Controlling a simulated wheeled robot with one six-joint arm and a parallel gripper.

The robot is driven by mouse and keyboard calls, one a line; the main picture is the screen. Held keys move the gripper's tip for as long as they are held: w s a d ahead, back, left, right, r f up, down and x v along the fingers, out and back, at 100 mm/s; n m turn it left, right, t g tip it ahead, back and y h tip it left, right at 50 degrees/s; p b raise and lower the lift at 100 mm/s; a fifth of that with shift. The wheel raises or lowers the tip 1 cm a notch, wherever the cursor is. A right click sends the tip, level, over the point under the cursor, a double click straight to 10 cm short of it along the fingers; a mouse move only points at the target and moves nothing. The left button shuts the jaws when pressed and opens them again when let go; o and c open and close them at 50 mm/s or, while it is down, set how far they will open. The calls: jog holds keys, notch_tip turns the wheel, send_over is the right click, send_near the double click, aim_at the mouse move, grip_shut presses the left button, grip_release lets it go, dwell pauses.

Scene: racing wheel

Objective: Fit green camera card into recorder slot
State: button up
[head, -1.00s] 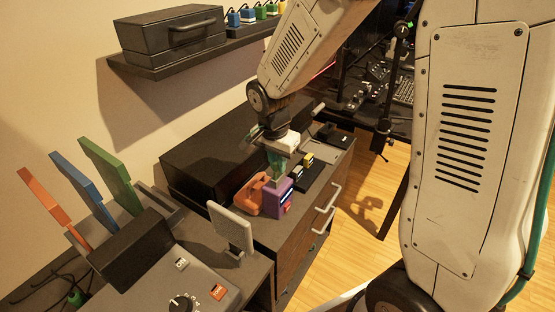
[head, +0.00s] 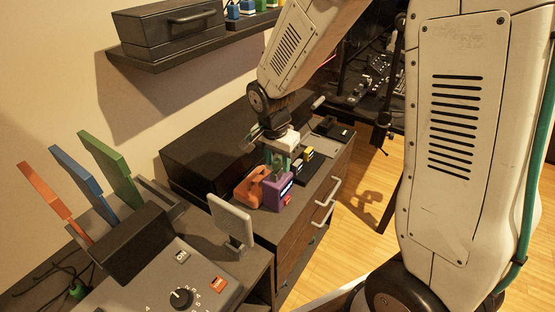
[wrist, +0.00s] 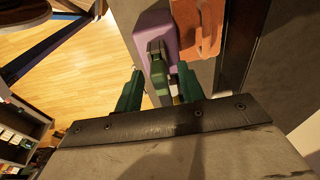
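The purple recorder (head: 279,192) stands on the dark cabinet top; it also shows at the top of the wrist view (wrist: 153,28). The green camera card (wrist: 158,78) is upright at the recorder's upper side, and its lower end appears to be in the slot; the depth is hidden. My gripper (wrist: 158,88) is open, with one green finger on each side of the card and a visible gap on the left. In the head view my gripper (head: 279,158) is just above the recorder.
An orange object (head: 249,187) stands close beside the recorder on its left. A dark holder with small coloured cards (head: 307,156) lies behind it to the right. A grey panel on a stand (head: 231,219) is in front. A large black box (head: 205,145) stands against the wall.

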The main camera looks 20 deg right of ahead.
aim_at(276, 162)
jog(key=r, duration=0.7)
jog(key=shift+s+a+r, duration=0.25)
jog(key=shift+a+r, duration=0.1)
jog(key=shift+a, duration=0.05)
jog(key=shift+s+n, duration=0.15)
jog(key=shift+n, duration=0.25)
jog(key=s+d+r+n, duration=0.1)
jog(key=s+r+n, duration=0.2)
jog(key=s, duration=0.5)
jog(key=s+d+r+n, duration=0.1)
jog(key=s+r+n, duration=0.3)
jog(key=s, duration=0.4)
jog(key=s+d+r+n+y, duration=0.1)
jog(key=s+d+r+n, duration=0.1)
jog(key=s, duration=0.6)
jog(key=shift+r+n+t, duration=0.3)
jog(key=shift+r+n, duration=0.4)
jog(key=shift+r, duration=0.3)
